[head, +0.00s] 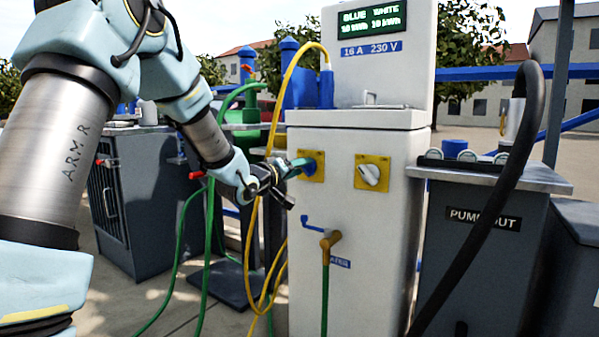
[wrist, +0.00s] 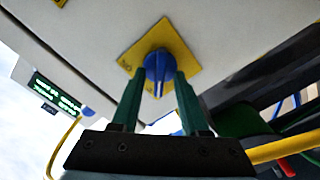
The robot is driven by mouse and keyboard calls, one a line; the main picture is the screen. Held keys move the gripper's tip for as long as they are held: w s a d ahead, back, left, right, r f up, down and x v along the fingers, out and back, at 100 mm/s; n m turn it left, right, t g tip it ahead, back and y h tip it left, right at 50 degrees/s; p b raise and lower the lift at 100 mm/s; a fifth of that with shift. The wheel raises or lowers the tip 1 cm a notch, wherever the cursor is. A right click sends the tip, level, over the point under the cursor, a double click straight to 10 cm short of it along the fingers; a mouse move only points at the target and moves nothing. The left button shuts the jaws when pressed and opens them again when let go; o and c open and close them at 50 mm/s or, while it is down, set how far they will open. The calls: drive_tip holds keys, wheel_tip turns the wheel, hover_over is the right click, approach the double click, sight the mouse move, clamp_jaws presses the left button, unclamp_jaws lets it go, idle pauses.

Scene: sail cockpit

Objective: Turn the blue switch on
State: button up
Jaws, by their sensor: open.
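The blue switch (head: 308,167) is a rotary knob on a yellow plate on the front of the white pedestal (head: 400,230). In the wrist view the blue knob (wrist: 158,68) sits near the top middle, with a pale line on its grip. My gripper (head: 296,166) reaches it from the left. In the wrist view my gripper (wrist: 160,75) has its two green fingers apart, one on each side of the knob. I cannot tell whether they touch it. In the head view my gripper partly covers the switch and its plate.
A white switch (head: 370,176) on its own yellow plate is to the right. A yellow cable (head: 288,80) and green hoses hang left of the pedestal, close to my arm. A brown tap (head: 330,240) is below. A pump-out cabinet (head: 485,240) with a black hose stands right.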

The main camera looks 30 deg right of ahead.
clamp_jaws()
idle(0.4)
